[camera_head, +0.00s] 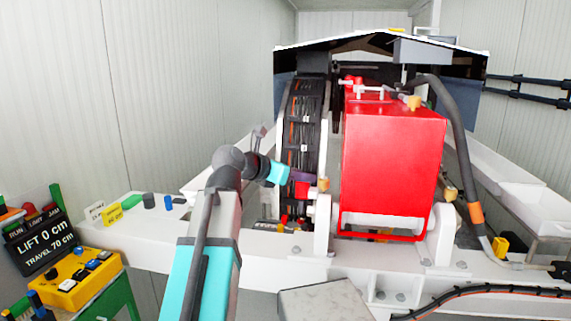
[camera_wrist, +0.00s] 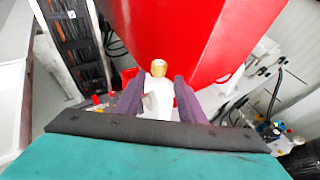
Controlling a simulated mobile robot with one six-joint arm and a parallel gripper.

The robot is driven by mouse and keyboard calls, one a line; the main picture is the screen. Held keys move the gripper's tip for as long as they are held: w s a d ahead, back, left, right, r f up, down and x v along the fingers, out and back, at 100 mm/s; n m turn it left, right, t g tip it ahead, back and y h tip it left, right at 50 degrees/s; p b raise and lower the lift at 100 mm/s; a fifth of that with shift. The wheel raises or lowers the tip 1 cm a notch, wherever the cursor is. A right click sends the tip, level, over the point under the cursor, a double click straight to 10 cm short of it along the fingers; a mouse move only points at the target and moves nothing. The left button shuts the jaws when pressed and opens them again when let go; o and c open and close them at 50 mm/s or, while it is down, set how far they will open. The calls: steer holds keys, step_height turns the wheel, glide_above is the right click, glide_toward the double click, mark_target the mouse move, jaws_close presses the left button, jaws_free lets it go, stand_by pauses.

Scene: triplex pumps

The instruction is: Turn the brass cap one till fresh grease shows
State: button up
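The brass cap (camera_head: 323,184) sits on a white fitting at the lower left of the red pump housing. In the wrist view the brass cap (camera_wrist: 158,67) tops a pale post (camera_wrist: 158,97). My gripper (camera_head: 312,183) is right beside it in the head view. In the wrist view my gripper (camera_wrist: 160,77) has its two purple fingers apart, one on each side of the post, with the cap between and slightly beyond the tips. A gap shows between each fingertip and the cap. No grease can be made out.
The red housing (camera_head: 392,165) stands just right of the cap. A black slatted cable panel (camera_head: 304,130) stands behind my gripper. Another brass-coloured fitting (camera_head: 413,102) is at the housing's top. A white beam (camera_head: 140,235) runs in front; a control box (camera_head: 78,280) is at left.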

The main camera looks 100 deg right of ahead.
steer(key=d+m+t+y+p, duration=0.7)
steer(key=d+m+y+p, duration=0.2)
steer(key=d+m+p, duration=0.3)
steer(key=shift+w+d+f+t+p, duration=0.3)
steer(key=shift+d+p, duration=0.5)
steer(key=shift+d, duration=0.45)
stand_by(1.8)
